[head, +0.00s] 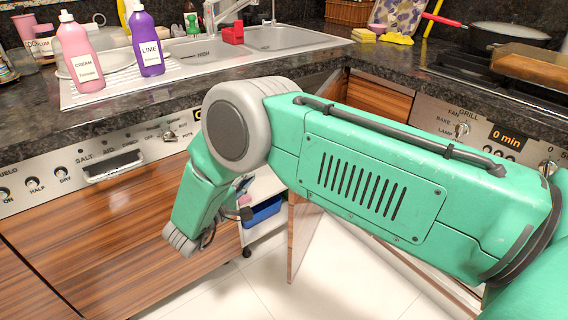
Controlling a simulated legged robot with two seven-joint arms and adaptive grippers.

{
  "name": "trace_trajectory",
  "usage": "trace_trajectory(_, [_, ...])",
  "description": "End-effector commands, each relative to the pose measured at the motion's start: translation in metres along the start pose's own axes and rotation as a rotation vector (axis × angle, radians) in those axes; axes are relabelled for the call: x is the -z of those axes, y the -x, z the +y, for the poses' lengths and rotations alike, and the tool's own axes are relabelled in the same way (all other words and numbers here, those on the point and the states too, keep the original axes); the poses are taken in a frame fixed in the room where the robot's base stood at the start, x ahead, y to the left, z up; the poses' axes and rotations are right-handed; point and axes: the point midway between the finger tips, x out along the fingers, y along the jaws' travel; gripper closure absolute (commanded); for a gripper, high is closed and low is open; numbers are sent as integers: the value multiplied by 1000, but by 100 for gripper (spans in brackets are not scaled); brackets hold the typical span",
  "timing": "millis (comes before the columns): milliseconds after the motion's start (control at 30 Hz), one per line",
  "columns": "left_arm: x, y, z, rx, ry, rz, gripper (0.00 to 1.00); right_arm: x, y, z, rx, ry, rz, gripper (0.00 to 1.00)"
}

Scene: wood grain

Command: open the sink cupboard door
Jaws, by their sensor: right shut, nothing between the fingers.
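The sink cupboard stands below the sink (280,38), and its door (302,235) is swung outward, seen nearly edge-on with its pale inner face to the right. Through the opening I see a white rack and a blue item (262,211) inside. My right arm crosses in front and hides the upper part of the door and opening. My right gripper (243,213) is mostly hidden behind my green wrist; its dark parts show at the left of the opening, shut and empty. I cannot tell whether it touches the door. My left gripper is out of view.
A dishwasher with a wooden front (125,245) is left of the opening. An oven panel (460,125) and hob are at the right. Pink (80,58) and purple (146,45) bottles stand on the drainer. The pale tiled floor (350,275) is clear.

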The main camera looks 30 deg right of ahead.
Motion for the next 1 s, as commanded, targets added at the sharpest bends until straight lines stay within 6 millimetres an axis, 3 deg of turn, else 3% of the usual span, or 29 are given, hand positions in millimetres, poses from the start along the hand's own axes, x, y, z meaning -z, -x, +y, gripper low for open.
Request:
trace_trajectory(133, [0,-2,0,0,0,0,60,0,8,10,-9,69,-104,100])
trace_trajectory(267, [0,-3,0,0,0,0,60,-2,2,12,-9,84,-122,100])
trace_trajectory(733, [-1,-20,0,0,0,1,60,-14,-91,11,-9,82,-119,100])
trace_trajectory(1000, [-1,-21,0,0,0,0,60,-45,-94,16,-8,84,-116,100])
